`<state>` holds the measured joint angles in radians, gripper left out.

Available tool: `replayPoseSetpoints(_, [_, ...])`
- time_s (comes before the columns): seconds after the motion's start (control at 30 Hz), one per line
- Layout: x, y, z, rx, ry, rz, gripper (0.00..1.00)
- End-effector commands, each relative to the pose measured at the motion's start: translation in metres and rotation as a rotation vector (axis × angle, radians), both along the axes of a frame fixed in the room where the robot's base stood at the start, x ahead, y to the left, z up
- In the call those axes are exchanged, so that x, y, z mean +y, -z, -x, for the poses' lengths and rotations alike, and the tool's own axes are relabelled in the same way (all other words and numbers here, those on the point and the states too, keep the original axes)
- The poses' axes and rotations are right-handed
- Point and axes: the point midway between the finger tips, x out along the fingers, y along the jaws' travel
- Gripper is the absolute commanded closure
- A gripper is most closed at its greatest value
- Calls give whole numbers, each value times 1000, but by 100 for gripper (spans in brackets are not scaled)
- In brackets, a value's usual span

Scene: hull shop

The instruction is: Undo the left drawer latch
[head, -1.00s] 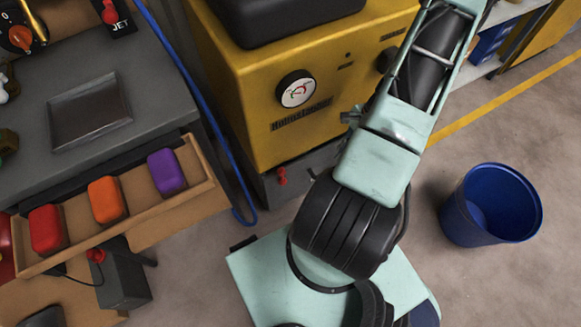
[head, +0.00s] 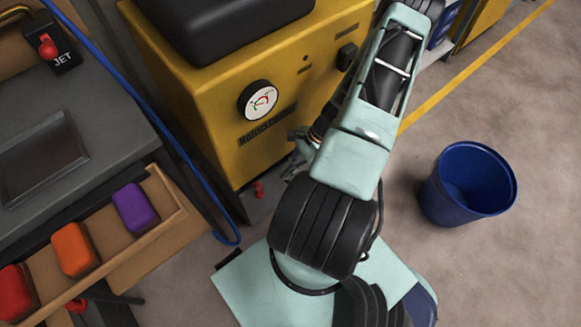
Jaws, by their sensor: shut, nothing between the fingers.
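My gripper (head: 294,152) shows only in part, sticking out to the left from behind my pale green arm, in front of the lower yellow cabinet. It is shut and holds nothing that I can see. A small red latch-like part (head: 258,189) sits on the dark grey base under the yellow cabinet, below and left of my gripper and apart from it in the picture. I cannot tell whether it is the left drawer latch or whether it is fastened. My arm hides the base to the right of it.
The yellow cabinet (head: 200,110) bears a dial (head: 258,101). A blue hose (head: 165,135) hangs between it and the grey bench (head: 95,105). An open wooden drawer (head: 172,212) holds red, orange and purple blocks. A blue bin (head: 468,185) stands on the floor at right.

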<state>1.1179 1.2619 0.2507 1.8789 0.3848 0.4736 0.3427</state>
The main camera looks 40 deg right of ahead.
Motion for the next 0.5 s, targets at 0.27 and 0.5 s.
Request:
replayPoseSetpoints(0.27, [37, 40, -7, 0, -1, -2, 100])
replayPoseSetpoints(0.5, [59, 43, -11, 0, 0, 1, 100])
